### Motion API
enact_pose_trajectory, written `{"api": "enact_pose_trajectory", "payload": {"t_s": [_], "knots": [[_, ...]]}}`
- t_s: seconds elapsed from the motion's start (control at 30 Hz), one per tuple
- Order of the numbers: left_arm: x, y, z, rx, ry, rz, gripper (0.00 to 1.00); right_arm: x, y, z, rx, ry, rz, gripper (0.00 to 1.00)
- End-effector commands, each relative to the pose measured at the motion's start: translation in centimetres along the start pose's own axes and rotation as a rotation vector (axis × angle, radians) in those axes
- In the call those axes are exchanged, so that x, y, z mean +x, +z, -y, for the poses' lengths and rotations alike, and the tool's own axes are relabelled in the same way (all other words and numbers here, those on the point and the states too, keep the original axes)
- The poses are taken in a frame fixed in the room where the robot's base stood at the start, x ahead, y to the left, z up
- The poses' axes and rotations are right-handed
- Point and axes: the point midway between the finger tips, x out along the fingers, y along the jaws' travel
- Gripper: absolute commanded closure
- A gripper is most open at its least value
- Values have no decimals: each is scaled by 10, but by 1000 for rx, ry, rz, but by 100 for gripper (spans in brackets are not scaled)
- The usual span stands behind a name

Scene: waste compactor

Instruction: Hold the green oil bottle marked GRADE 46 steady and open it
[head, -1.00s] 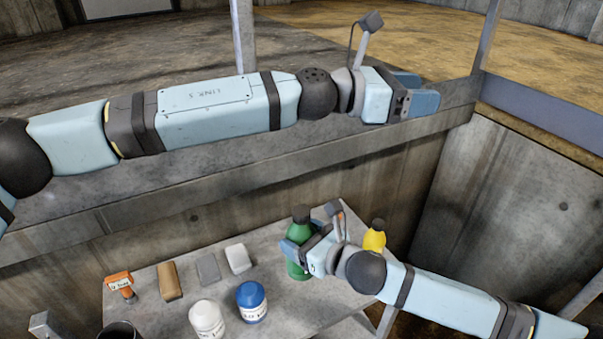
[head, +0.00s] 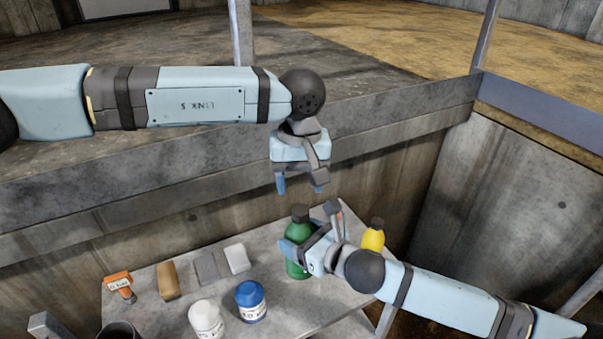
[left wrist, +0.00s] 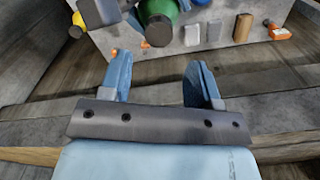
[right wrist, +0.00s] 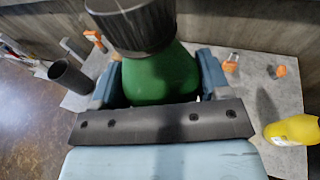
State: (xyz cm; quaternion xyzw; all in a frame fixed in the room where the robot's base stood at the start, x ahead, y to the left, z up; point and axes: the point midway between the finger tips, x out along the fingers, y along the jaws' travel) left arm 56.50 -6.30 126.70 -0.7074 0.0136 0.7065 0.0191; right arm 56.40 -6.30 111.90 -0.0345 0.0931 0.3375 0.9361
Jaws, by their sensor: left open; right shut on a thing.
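The green bottle (head: 297,235) stands upright on the grey table, its dark cap (head: 300,212) on top. Its label is not readable. My right gripper (head: 297,258) is shut on the green bottle's body; the right wrist view shows the bottle (right wrist: 160,76) between both fingers, under the ribbed cap (right wrist: 138,22). My left gripper (head: 299,188) is open and empty, fingers pointing down, above the cap and apart from it. In the left wrist view the cap (left wrist: 159,31) lies beyond the open fingers (left wrist: 156,84).
On the table (head: 285,310) stand a yellow bottle (head: 373,237), a blue-lidded jar (head: 251,301), a white jar (head: 206,319), several small blocks (head: 207,268) and an orange tool (head: 120,285). A concrete ledge (head: 200,170) runs behind the table.

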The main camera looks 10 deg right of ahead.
Motion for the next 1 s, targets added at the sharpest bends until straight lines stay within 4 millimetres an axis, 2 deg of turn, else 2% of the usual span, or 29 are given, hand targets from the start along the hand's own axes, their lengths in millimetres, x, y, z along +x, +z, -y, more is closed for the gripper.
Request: {"api": "enact_pose_trajectory", "payload": {"t_s": [0.2,0.4,0.77,0.87,1.0], "knots": [[36,1,0,-2,2,4,43,0,1,0,0,0,2,96],[58,1,-1,-2,3,3,43,0,1,0,0,0,2,96],[65,1,-1,-3,5,3,43,0,1,0,0,0,2,96],[64,1,-1,-3,5,3,61,0,1,0,0,0,2,96],[64,1,-1,-3,4,3,92,0,1,0,0,0,2,96]]}}
